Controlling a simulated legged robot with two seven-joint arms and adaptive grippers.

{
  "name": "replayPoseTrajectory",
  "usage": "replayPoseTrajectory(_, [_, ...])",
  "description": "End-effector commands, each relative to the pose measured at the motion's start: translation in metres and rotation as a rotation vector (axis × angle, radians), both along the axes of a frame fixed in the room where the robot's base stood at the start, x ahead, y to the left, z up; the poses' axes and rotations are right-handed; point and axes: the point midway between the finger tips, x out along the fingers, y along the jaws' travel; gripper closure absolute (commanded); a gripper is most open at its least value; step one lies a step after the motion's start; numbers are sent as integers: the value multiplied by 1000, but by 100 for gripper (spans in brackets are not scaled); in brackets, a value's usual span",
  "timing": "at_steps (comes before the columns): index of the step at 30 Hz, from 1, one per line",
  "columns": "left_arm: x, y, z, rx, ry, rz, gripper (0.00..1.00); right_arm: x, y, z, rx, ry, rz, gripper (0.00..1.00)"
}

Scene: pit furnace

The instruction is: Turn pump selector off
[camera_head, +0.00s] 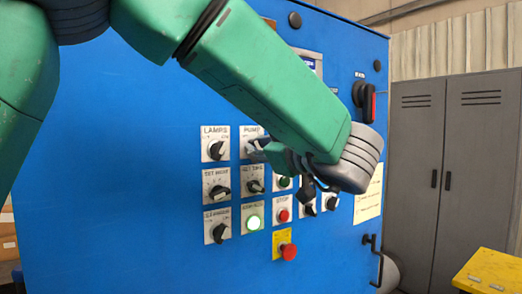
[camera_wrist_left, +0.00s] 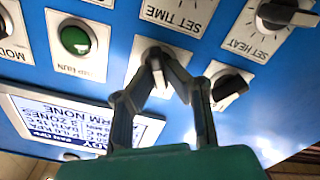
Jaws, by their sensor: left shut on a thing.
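The pump selector (camera_head: 252,134) is on the blue panel, right of the lamps selector; its plate and label show, but my left gripper mostly hides its knob. My left gripper (camera_head: 262,146) reaches down from the upper left across the panel, with its fingers at that knob. In the upside-down wrist view, the fingers of my left gripper (camera_wrist_left: 154,56) come together on the pump knob (camera_wrist_left: 160,88), whose light pointer partly shows between them. The exact angle of the knob is hard to tell. My right gripper is not in view.
The lamps selector (camera_head: 215,150) and set time knob (camera_head: 254,186) sit close to the pump selector. A grey locker (camera_head: 450,150) stands to the right.

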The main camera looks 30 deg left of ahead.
Motion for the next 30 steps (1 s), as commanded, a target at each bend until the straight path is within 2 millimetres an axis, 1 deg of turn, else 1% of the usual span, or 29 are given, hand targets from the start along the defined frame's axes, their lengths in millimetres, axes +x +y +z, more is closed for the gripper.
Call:
replayPoseTrajectory(1, [1,0,-6,-9,9,-2,100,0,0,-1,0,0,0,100])
replayPoseTrajectory(10, [1,0,-6,-9,8,-2,100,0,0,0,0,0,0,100])
replayPoseTrajectory(11, [1,0,-6,-9,8,-2,82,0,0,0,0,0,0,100])
replayPoseTrajectory(12, [1,0,-6,-9,8,-2,69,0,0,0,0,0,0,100])
replayPoseTrajectory(23, [-5,-6,1,-1,-2,-1,69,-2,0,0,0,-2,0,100])
replayPoseTrajectory(26, [-7,-15,1,1,-2,-3,69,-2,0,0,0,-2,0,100])
replayPoseTrajectory(29, [-13,-32,0,1,-1,-4,69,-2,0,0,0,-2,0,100])
replayPoseTrajectory(30, [-15,-40,0,1,-2,-5,69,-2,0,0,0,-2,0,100])
